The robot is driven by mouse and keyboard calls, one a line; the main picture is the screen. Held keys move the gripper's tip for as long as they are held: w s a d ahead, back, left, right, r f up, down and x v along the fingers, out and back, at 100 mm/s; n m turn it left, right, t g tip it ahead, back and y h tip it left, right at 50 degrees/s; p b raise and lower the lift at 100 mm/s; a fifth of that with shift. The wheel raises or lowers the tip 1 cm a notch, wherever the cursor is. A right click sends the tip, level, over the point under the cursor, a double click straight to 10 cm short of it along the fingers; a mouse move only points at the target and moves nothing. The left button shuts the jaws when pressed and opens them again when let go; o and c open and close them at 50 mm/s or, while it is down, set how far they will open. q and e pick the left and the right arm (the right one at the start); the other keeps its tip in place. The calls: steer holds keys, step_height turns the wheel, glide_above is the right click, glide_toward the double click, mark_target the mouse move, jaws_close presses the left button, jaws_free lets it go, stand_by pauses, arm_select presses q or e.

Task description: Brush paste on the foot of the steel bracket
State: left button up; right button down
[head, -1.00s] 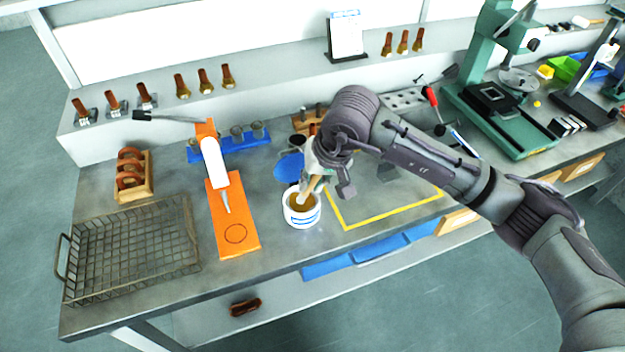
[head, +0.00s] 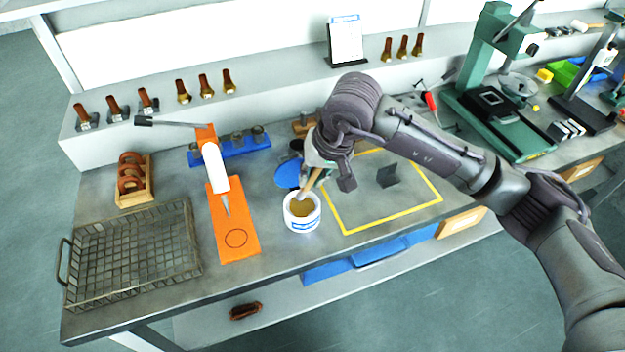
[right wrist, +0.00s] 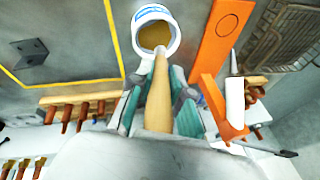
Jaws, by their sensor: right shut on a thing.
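The steel bracket (head: 388,176) is a small dark angled piece inside the yellow outline on the bench. It also shows at the left of the right wrist view (right wrist: 30,52). My right gripper (head: 312,178) is shut on the wooden handle of the brush (right wrist: 158,95), left of the bracket and apart from it. The brush slants down to the white paste pot (head: 302,222), which holds brown paste. Its lower end is at the pot's mouth; I cannot see the bristles or tell how deep they are. My left gripper is out of view.
An orange stand (head: 222,215) is left of the pot, with a wire basket (head: 130,250) farther left. A blue lid (head: 290,174) lies behind the pot. A green press (head: 500,115) stands at the back right. The yellow-outlined area (head: 395,209) is clear around the bracket.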

steer(key=shift+r+p, duration=0.3)
steer(key=shift+r, duration=1.55)
